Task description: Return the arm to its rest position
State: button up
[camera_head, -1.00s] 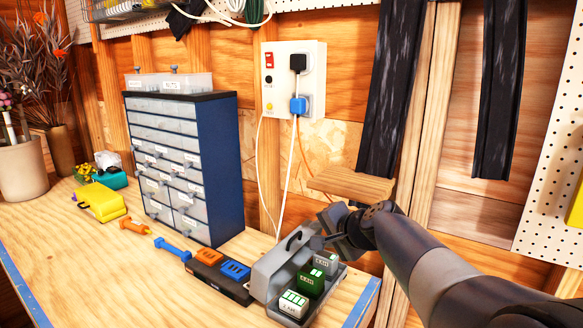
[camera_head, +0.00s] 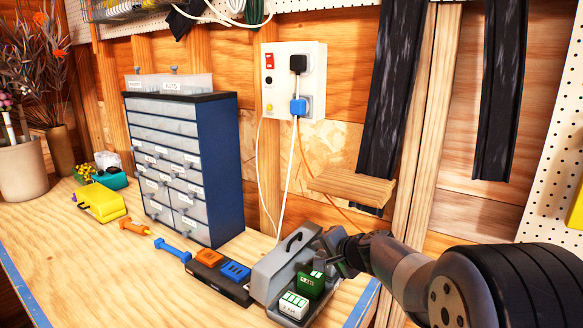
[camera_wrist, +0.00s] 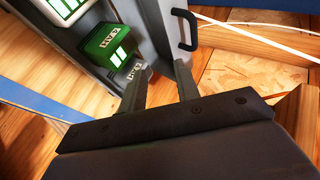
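My arm reaches in from the lower right in the head view. My gripper (camera_head: 326,262) is over the right back end of a grey charger case (camera_head: 277,268) with a black handle. In the wrist view my gripper (camera_wrist: 160,68) has its two fingers apart, with no object seen held between them. A green battery block (camera_head: 311,282) and a white block with green marks (camera_head: 293,304) sit in the case. The wrist view also shows the green block (camera_wrist: 108,44), close to the left finger. A grey block behind the green one is mostly hidden by my gripper.
A black holder (camera_head: 207,276) with orange and blue pieces stands left of the case. A blue drawer cabinet (camera_head: 222,170) stands at the back. A wooden shelf block (camera_head: 350,186) juts from the wall above my gripper. Cords hang from a wall socket box (camera_head: 293,80). The front bench is clear.

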jog(key=s+d+f+b, duration=0.1)
jog(key=d+f+b, duration=0.1)
jog(key=f+b, duration=0.1)
jog(key=s+d+f+t+y+b, duration=0.1)
jog(key=s+d+f+b, duration=0.1)
jog(key=f+b, duration=0.1)
jog(key=s+d+f+m+t+y+b, duration=0.1)
jog(key=d+f+b, duration=0.1)
jog(key=f, duration=0.3)
jog(key=shift+s+d+f+b, duration=0.1)
jog(key=shift+s+d+b, duration=0.3)
jog(key=shift+d, duration=0.15)
jog(key=shift+f+t+y+b, duration=0.4)
jog(key=shift+f+t+b, duration=0.1)
jog(key=shift+b, duration=0.1)
jog(key=shift+r, duration=0.15)
